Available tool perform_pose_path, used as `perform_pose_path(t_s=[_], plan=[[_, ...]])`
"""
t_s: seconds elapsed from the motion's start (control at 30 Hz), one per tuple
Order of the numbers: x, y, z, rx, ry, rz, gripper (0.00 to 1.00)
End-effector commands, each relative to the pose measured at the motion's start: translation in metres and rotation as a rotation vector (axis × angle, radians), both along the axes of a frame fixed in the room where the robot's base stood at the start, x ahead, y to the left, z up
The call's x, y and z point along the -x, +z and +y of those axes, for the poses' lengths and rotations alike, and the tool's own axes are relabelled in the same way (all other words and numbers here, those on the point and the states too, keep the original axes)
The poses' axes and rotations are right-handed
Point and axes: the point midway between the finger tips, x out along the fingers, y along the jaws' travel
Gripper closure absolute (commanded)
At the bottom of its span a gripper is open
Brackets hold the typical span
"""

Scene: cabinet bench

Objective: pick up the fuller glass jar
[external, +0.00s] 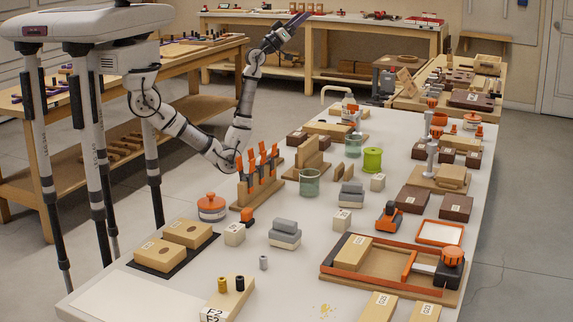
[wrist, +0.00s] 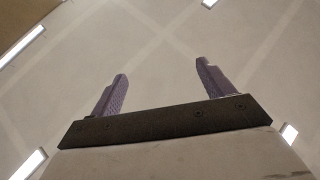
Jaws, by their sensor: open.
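Two greenish glass jars stand upright on the white bench. The nearer glass jar (external: 310,183) is right of the rack of orange-handled tools. The farther glass jar (external: 353,146) is beyond it, beside the green spool. I cannot tell how full either one is. My gripper (external: 300,19) is raised high above the far left side of the bench, well away from both jars, and points up. In the wrist view my gripper (wrist: 160,80) has its two purple fingers apart with nothing between them, against the ceiling.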

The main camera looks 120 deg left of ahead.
Motion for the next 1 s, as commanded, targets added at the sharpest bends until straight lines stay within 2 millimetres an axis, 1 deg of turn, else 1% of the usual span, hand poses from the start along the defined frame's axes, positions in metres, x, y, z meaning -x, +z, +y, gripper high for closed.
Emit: perform_pose_path(t_s=[0.03, 0.07, 0.1, 0.17, 0.2, 0.27, 0.3, 0.37, 0.4, 0.47, 0.5, 0.57, 0.6, 0.63, 0.7, 0.8, 0.9, 1.0], plan=[[-0.028, -0.012, 0.007, 0.042, -0.046, 0.082, 0.20], [-0.046, -0.021, 0.009, 0.068, -0.076, 0.137, 0.20], [-0.068, -0.032, 0.012, 0.102, -0.114, 0.210, 0.20], [-0.099, -0.053, 0.014, 0.152, -0.168, 0.327, 0.20], [-0.119, -0.068, 0.014, 0.184, -0.205, 0.411, 0.20], [-0.146, -0.095, 0.013, 0.234, -0.256, 0.548, 0.20], [-0.163, -0.115, 0.011, 0.270, -0.291, 0.649, 0.20], [-0.183, -0.149, 0.008, 0.325, -0.338, 0.813, 0.20], [-0.192, -0.174, 0.006, 0.364, -0.366, 0.928, 0.20], [-0.198, -0.209, 0.003, 0.424, -0.401, 1.099, 0.20], [-0.197, -0.232, 0.001, 0.464, -0.420, 1.209, 0.20], [-0.191, -0.260, 0.001, 0.522, -0.439, 1.354, 0.20], [-0.185, -0.275, 0.000, 0.558, -0.449, 1.439, 0.20], [-0.180, -0.285, 0.000, 0.582, -0.456, 1.496, 0.20], [-0.169, -0.302, 0.001, 0.630, -0.466, 1.602, 0.20], [-0.158, -0.316, 0.001, 0.676, -0.474, 1.694, 0.20], [-0.155, -0.325, 0.001, 0.693, -0.479, 1.727, 0.20], [-0.161, -0.340, 0.002, 0.697, -0.480, 1.731, 0.20]])
